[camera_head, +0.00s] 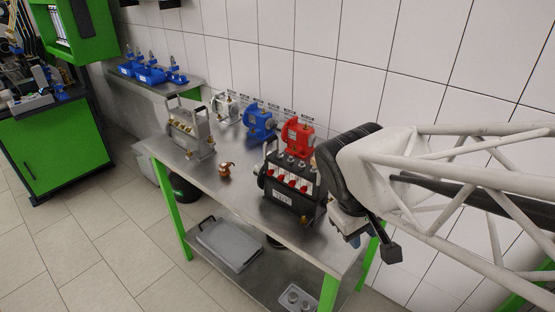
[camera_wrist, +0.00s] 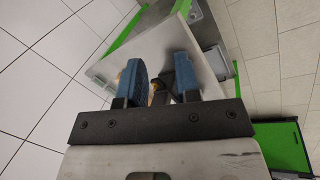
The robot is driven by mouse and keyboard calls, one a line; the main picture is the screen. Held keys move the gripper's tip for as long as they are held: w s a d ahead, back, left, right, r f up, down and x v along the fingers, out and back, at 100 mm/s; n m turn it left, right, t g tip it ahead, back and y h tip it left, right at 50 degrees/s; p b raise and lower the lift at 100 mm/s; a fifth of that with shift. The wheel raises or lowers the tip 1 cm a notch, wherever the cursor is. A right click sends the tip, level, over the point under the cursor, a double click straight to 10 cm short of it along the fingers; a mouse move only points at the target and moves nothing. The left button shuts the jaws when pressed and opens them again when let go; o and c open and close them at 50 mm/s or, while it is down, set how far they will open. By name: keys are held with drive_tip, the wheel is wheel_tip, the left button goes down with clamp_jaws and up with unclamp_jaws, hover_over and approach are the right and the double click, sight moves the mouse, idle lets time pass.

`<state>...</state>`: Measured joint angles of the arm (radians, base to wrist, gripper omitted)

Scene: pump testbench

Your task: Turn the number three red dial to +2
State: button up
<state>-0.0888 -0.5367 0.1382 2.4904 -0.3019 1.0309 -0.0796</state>
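A black box (camera_head: 290,200) with a row of several small red dials (camera_head: 292,182) on its sloped front stands on the metal table. The dial numbers and scale marks are too small to read, so I cannot tell the third dial's setting. My gripper (camera_head: 352,240) is to the right of the box, near the table's right end, apart from the dials. In the wrist view its two blue fingers (camera_wrist: 160,75) are spread with a gap between them, holding nothing. Dark and brassy parts show beyond the gap, partly hidden by the fingers; no red dial is recognisable there.
A red pump (camera_head: 298,136) and a blue pump (camera_head: 258,122) stand behind the box against the tiled wall. A small copper-coloured item (camera_head: 226,169) and a grey metal unit (camera_head: 190,135) are to the left. The table (camera_head: 215,200) is bare at its front left.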

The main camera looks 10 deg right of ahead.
drive_tip(key=w+f+n+h, duration=0.3)
drive_tip(key=w+n+h, duration=0.2)
drive_tip(key=n, duration=0.1)
drive_tip(key=n+t+h, duration=0.5)
drive_tip(key=n+t, duration=0.7)
drive_tip(key=n, duration=0.7)
approach(290, 185)
drive_tip(key=d, duration=0.1)
drive_tip(key=shift+w+r, duration=0.2)
drive_tip(key=shift+w, duration=0.1)
drive_tip(key=shift+w+d, duration=0.1)
drive_tip(key=shift+x, duration=3.7)
drive_tip(key=shift+w, duration=0.1)
